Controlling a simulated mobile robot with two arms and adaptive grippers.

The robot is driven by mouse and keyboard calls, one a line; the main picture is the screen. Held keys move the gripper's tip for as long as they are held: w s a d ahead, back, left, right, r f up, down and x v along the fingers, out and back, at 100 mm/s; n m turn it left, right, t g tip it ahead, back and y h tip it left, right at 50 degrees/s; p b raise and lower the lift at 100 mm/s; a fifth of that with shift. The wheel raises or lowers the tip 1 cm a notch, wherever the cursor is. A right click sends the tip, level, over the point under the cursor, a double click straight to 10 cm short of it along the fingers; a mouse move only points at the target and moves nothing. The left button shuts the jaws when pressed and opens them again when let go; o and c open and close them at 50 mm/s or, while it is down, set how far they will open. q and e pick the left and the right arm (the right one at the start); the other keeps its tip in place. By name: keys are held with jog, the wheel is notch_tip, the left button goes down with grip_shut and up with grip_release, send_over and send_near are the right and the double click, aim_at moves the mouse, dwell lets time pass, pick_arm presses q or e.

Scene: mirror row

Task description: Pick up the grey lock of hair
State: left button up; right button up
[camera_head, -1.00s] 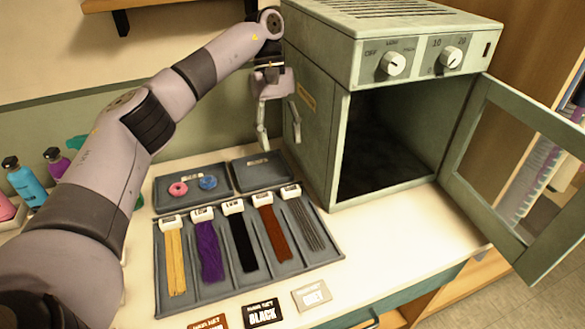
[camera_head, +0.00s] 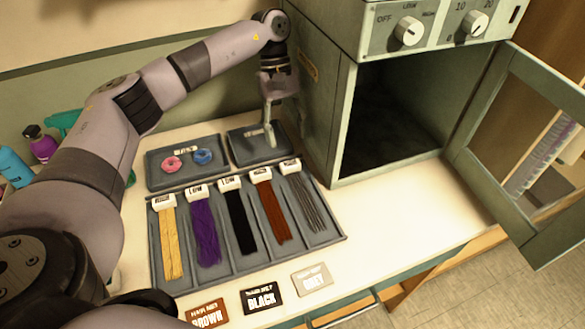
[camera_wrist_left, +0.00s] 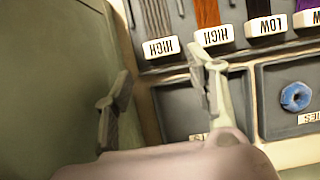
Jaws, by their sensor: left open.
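The grey lock of hair (camera_head: 307,205) lies in the rightmost compartment of the slotted dark tray (camera_head: 243,274), below a white label block (camera_head: 290,167). Its strands also show at the top left of the left wrist view (camera_wrist_left: 155,14), above a block marked HIGH. My left gripper (camera_head: 270,133) hangs over the small back-right tray, behind the grey lock and apart from it. In the left wrist view its two fingers (camera_wrist_left: 162,82) are spread with nothing between them. My right gripper is not in view.
Yellow, purple, black and brown locks fill the other compartments. An open-doored green cabinet (camera_head: 337,110) stands close to the right of my left gripper. A small tray (camera_head: 153,181) holds pink and blue rings. BROWN, BLACK and GREY cards (camera_head: 312,277) lie in front. The counter right of the tray is clear.

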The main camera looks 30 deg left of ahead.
aim_at(290, 163)
pick_arm(q)
jog(key=shift+x, duration=0.9)
jog(key=x, duration=0.1)
jog(key=p+x, duration=0.1)
jog(key=x, duration=0.1)
jog(key=p+x, duration=0.1)
jog(key=shift+s+d+f, duration=0.1)
jog(key=shift+s+f, duration=0.15)
jog(key=shift+s, duration=0.1)
jog(key=shift+d+f, duration=0.1)
jog(key=shift+f, duration=0.2)
jog(key=shift+c, duration=0.2)
jog(key=c, duration=0.8)
jog(key=shift+c, duration=0.6)
